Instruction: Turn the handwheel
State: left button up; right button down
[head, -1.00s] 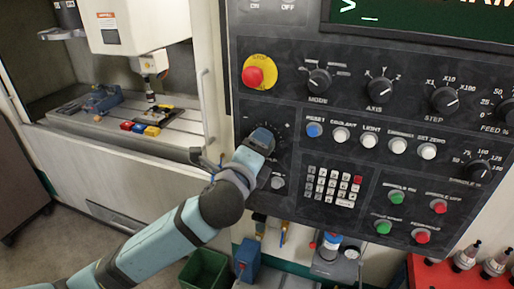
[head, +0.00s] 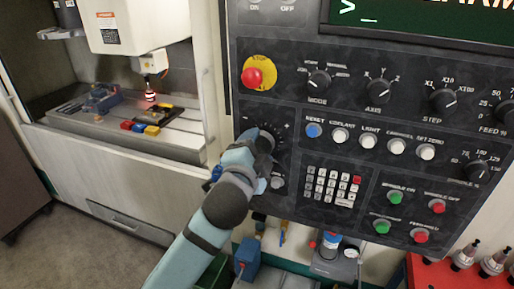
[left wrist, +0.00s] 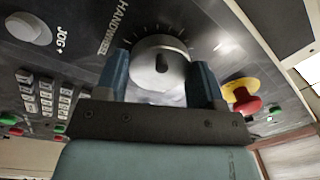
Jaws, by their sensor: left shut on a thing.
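The handwheel (left wrist: 160,62) is a round silver knob with a dark pointer mark, on the dark control panel under the HANDWHEEL label. In the left wrist view it sits between the two blue fingers of my left gripper (left wrist: 160,80), which is shut on it. In the head view my left gripper (head: 262,142) is at the panel, below the yellow-ringed red stop button. It hides most of the handwheel there; only part of the tick-mark ring shows. My right gripper is not in view.
The red stop button (head: 252,77) is just above the handwheel. The RESET button (head: 314,130), a keypad (head: 332,187) and several knobs lie to its right. The machine's open chamber with its work table (head: 105,128) is at the left.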

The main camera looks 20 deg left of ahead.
pick_arm(q)
jog(key=shift+n, duration=0.5)
jog(key=o, duration=0.9)
jog(key=shift+s, duration=0.1)
jog(key=s, duration=1.3)
jog(key=shift+s+f, duration=0.25)
jog(key=shift+s, duration=0.05)
